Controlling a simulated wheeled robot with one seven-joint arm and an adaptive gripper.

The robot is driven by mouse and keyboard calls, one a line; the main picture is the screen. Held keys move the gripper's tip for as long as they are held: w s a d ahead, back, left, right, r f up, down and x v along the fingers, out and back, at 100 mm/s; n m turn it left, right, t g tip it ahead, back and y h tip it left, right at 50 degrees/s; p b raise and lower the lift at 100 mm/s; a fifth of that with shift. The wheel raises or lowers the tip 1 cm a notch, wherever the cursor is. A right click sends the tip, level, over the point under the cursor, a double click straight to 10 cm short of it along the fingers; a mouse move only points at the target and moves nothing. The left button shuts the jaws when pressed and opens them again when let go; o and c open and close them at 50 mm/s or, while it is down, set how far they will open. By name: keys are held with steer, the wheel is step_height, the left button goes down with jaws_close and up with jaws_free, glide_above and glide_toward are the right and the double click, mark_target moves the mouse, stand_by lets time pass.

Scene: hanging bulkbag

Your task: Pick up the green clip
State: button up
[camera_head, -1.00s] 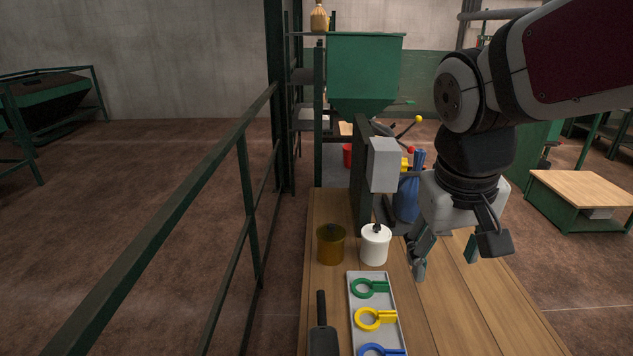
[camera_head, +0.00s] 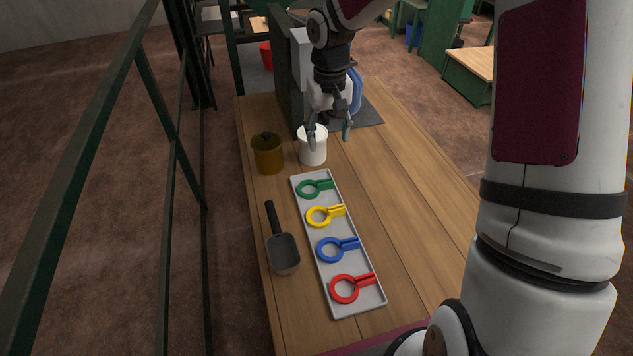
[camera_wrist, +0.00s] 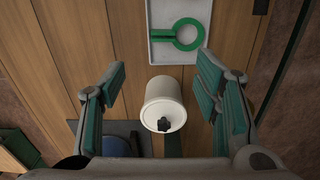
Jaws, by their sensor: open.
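The green clip (camera_head: 314,188), a ring with a flat two-bar handle, lies at the far end of a grey tray (camera_head: 357,305) on the wooden table. In the wrist view the green clip (camera_wrist: 178,36) is at the top, beyond the fingertips. My gripper (camera_head: 329,138) is open and empty, past the far end of the tray, by the white lidded pot (camera_head: 313,152). In the wrist view the white pot (camera_wrist: 160,98) shows between the fingers of my gripper (camera_wrist: 160,82); I cannot tell whether they touch it.
Yellow (camera_head: 322,216), blue (camera_head: 334,250) and red (camera_head: 349,289) clips lie in the same tray. A grey post rises behind the pots. The table's right side is clear.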

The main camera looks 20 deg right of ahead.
mark_target(326, 181)
step_height(326, 181, down, 14)
steer(key=shift+w+a+f, duration=0.1)
steer(key=shift+f, duration=0.15)
steer(key=c, duration=0.9)
